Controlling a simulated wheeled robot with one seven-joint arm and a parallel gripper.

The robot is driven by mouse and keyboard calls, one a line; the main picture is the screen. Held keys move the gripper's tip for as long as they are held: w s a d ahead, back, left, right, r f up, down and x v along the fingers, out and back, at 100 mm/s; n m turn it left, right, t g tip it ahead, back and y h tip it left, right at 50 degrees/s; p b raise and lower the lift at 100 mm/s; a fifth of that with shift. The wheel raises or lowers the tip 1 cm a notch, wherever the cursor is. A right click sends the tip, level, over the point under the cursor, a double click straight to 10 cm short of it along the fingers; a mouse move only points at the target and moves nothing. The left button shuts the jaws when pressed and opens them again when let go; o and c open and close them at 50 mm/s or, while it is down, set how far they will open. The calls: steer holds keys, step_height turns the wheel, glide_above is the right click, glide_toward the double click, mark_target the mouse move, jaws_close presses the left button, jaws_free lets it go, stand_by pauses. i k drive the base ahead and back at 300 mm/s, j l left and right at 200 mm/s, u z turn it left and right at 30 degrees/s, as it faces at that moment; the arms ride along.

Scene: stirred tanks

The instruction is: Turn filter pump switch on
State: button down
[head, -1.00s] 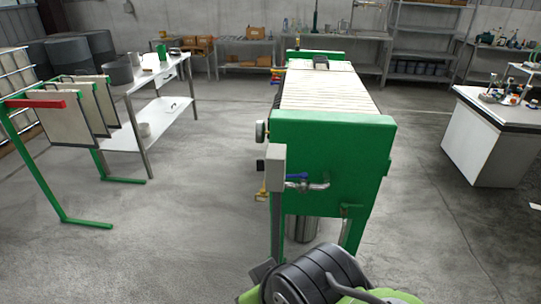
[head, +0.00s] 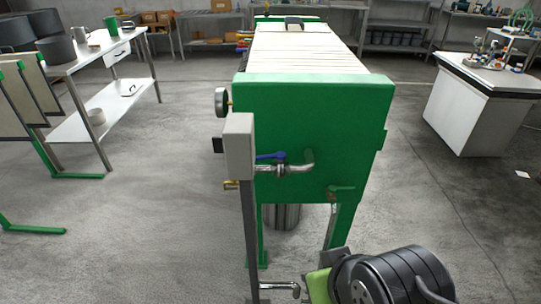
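The green filter press (head: 315,130) with its row of cream plates stands ahead of me, its green end plate facing me. A grey box (head: 239,150) sits on top of a thin post in front of the left edge of that end plate. A small black part (head: 217,145) shows at the left of the box. No switch is visible on the side of the box facing me, so I cannot tell its setting. Part of my black and lime-green arm shows at the bottom right, apart from the box. My gripper's fingers are not visible.
A pipe with a blue-handled valve (head: 270,156) sticks out right of the box, and a round gauge (head: 221,101) sits at the press's left. A steel table (head: 119,95) stands left, a white bench (head: 480,105) right. The floor between table and press is clear.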

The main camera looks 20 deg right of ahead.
mark_target(218, 141)
steer(key=k+j+z, duration=0.1)
steer(key=j+z, duration=0.4)
steer(key=j, duration=0.8)
steer(key=i+j+u, duration=0.1)
steer(key=u, duration=0.4)
steer(key=i+j+u, duration=0.15)
steer(key=u, duration=0.35)
steer(key=i+j+u, duration=0.15)
steer(key=u, duration=0.35)
steer(key=i+u, duration=0.15)
steer(key=u, duration=0.3)
